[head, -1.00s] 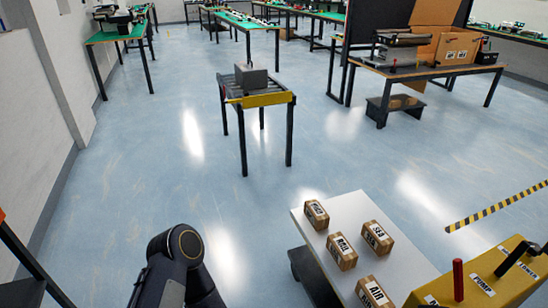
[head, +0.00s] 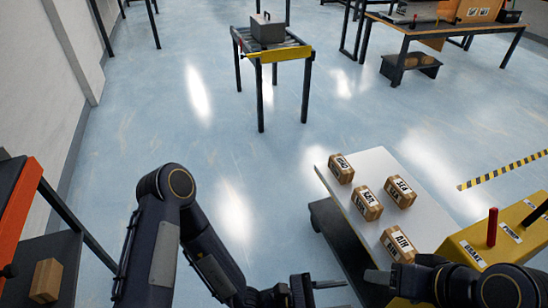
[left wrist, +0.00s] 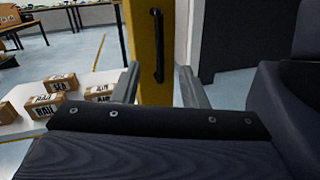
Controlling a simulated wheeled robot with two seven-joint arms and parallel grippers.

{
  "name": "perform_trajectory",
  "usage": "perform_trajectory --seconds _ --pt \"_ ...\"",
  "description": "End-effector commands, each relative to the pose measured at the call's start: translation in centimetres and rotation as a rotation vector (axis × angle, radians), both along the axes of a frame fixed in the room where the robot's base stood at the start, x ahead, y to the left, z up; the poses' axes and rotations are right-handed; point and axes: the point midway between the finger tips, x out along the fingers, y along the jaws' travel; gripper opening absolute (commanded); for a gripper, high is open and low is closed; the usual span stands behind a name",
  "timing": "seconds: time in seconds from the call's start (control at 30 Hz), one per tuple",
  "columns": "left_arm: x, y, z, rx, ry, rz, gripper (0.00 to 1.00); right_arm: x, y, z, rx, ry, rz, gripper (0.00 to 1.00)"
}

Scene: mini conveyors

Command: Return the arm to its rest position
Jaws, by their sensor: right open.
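My left arm bends in from the lower left of the head view. Its gripper (head: 326,285) is at the bottom middle, left of the white cart top. In the left wrist view the two left fingers (left wrist: 160,84) are spread, with nothing held between them. My right gripper (head: 384,280) reaches in from the lower right, in front of the yellow console and near the cart's front edge. It is open; its far parts are cut off by the frame edge.
A white-topped cart (head: 352,158) carries several labelled cartons. A yellow console (head: 462,246) with a red lever stands at its right. A small roller stand (head: 276,57) holds a grey case. An orange-edged shelf (head: 22,205) at left holds a carton (head: 47,280). Floor between is clear.

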Motion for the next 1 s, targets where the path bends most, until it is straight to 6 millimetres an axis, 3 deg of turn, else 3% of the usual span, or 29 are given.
perform_trajectory --seconds 0.27,0.47,0.6,0.7,1.0 --pt "1.0 2.3 6.0 -0.028 -0.197 -0.092 0.39 0.0 0.0 1.3 0.000 0.000 0.000 0.54" --pt "0.9 5.5 11.9 -0.005 -0.431 -0.210 0.39 0.0 0.0 2.7 0.000 0.000 0.000 0.54" --pt "-0.1 9.1 16.2 0.080 -0.655 -0.327 0.39 0.0 0.0 4.0 0.000 0.000 0.000 0.54" --pt "-1.0 12.0 18.4 0.179 -0.809 -0.404 0.39 0.0 0.0 4.9 0.000 0.000 0.000 0.54" --pt "-2.7 21.5 22.6 0.640 -1.196 -0.550 0.39 0.0 0.0 7.7 0.000 0.000 0.000 0.54"
